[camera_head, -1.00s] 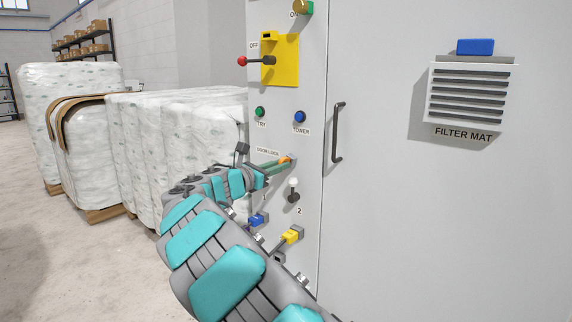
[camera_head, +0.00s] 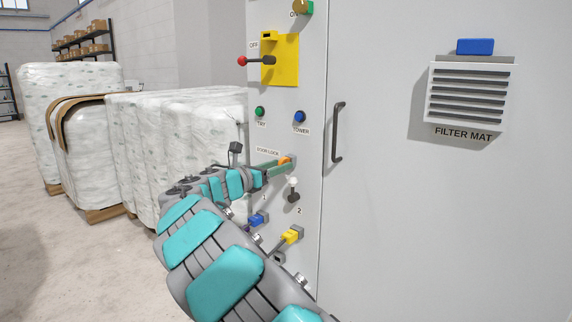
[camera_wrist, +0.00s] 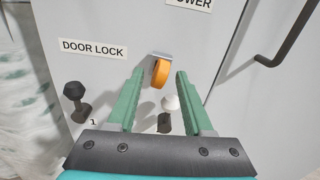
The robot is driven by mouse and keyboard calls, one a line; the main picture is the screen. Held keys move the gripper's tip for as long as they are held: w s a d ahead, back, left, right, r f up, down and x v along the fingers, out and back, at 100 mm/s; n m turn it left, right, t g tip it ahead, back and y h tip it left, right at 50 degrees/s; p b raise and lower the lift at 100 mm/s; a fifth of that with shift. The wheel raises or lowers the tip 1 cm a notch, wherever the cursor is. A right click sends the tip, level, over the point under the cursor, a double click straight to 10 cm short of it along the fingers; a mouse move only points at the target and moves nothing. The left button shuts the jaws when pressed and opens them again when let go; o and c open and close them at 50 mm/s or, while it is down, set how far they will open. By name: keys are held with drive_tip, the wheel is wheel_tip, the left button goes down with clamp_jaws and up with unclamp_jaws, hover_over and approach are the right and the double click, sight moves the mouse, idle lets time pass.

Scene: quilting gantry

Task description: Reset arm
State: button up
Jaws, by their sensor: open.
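My gripper (camera_wrist: 157,100) is open in the wrist view, its two green fingers apart. My arm hides part of the panel's lower left.
A white-tipped toggle (camera_wrist: 170,104) is close below the knob, with a black toggle (camera_wrist: 74,98) to the left. The door handle (camera_head: 337,132) stands out on the right. A yellow switch (camera_head: 290,236) and a blue switch (camera_head: 257,219) are lower. Wrapped bales (camera_head: 170,135) stand at the left.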

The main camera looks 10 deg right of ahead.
drive_tip(key=v, duration=0.7)
drive_tip(key=s+d+f+m+g+y, duration=0.1)
drive_tip(key=s+d+f+m+g, duration=0.2)
drive_tip(key=s+d+m+g, duration=0.75)
drive_tip(key=s+d+f+m+y, duration=0.2)
drive_tip(key=s+d+f, duration=0.2)
drive_tip(key=s, duration=0.4)
drive_tip(key=s+d+f+m+y, duration=0.2)
drive_tip(key=s+d+f+m, duration=0.15)
drive_tip(key=s, duration=0.45)
drive_tip(key=s+a+f+m+y, duration=0.3)
drive_tip(key=s+a+f, duration=0.2)
drive_tip(key=s, duration=0.3)
drive_tip(key=s+a+f+m+g+y, duration=0.1)
drive_tip(key=s+a+f+m+y, duration=0.2)
drive_tip(key=s, duration=0.6)
drive_tip(key=s+a+f+m+g+y, duration=0.1)
drive_tip(key=s+a+f+m+y, duration=0.2)
drive_tip(key=s+a+f, duration=0.3)
drive_tip(key=s+a+m, duration=0.1)
drive_tip(key=s, duration=0.2)
drive_tip(key=shift+f+y, duration=0.3)
drive_tip(key=shift+s, duration=0.1)
